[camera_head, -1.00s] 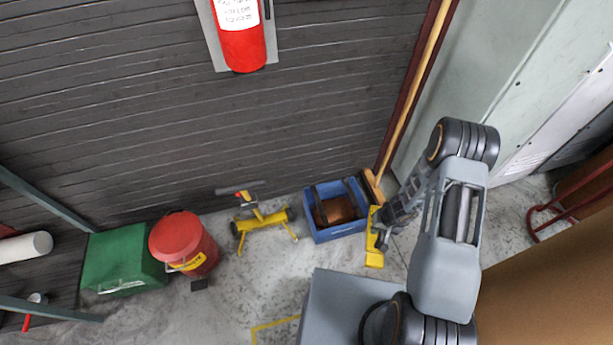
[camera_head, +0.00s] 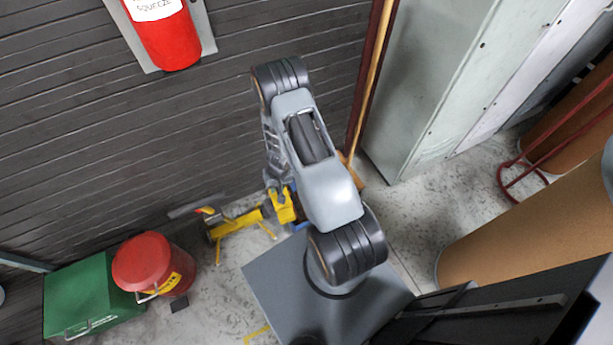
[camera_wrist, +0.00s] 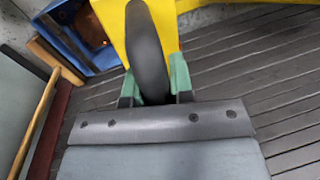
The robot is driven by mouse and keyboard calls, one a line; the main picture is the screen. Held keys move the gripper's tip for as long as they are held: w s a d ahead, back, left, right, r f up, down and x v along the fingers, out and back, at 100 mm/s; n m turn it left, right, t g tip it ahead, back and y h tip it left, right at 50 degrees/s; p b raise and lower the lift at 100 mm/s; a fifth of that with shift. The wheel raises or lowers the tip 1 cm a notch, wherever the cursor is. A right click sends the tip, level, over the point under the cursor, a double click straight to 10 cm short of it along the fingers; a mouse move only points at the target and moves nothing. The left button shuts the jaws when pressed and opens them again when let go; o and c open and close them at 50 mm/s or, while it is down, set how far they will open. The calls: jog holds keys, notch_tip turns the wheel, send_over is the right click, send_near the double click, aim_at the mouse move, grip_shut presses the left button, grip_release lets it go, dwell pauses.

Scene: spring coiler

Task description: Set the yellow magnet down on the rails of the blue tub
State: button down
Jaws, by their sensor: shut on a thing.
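The yellow magnet (camera_head: 283,207) hangs below my gripper (camera_head: 276,188), left of my arm in the head view. In the wrist view my gripper (camera_wrist: 154,82) is shut on the dark handle of the yellow magnet (camera_wrist: 112,25), with a green fingertip on each side. The blue tub (camera_head: 300,226) is mostly hidden behind my arm in the head view. The wrist view shows its blue wall (camera_wrist: 58,42) at the upper left, with brown contents inside. The magnet appears beside the tub in that view; its height above it and the rails are unclear.
A yellow wheeled stand (camera_head: 237,223) is just left of the magnet. A red can (camera_head: 150,264) and a green box (camera_head: 85,297) stand farther left. A wooden-handled broom (camera_head: 370,80) leans by the grey cabinet (camera_head: 428,80). The dark slatted wall (camera_head: 110,130) is close behind.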

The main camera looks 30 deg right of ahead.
jog(key=w+d+f+m+t+h+b, duration=0.1)
jog(key=w+d+f+m+b, duration=0.2)
jog(key=d+f+m+b, duration=0.65)
jog(key=w+d+f+m+t+h+b, duration=0.1)
jog(key=w+d+f+m+b, duration=0.1)
jog(key=d+f+m+b, duration=0.75)
notch_tip(320, 180, down, 9)
jog(key=d+n+b, duration=0.1)
jog(key=n+b, duration=0.1)
jog(key=b, duration=0.9)
jog(key=shift+w+n, duration=0.2)
jog(key=shift+n, duration=0.2)
jog(key=shift+d+f+b, duration=0.1)
jog(key=shift+f+b, duration=0.3)
jog(key=shift+f, duration=0.15)
dwell(0.3)
jog(key=c, duration=0.9)
grip_release()
jog(key=shift+s+f, duration=0.1)
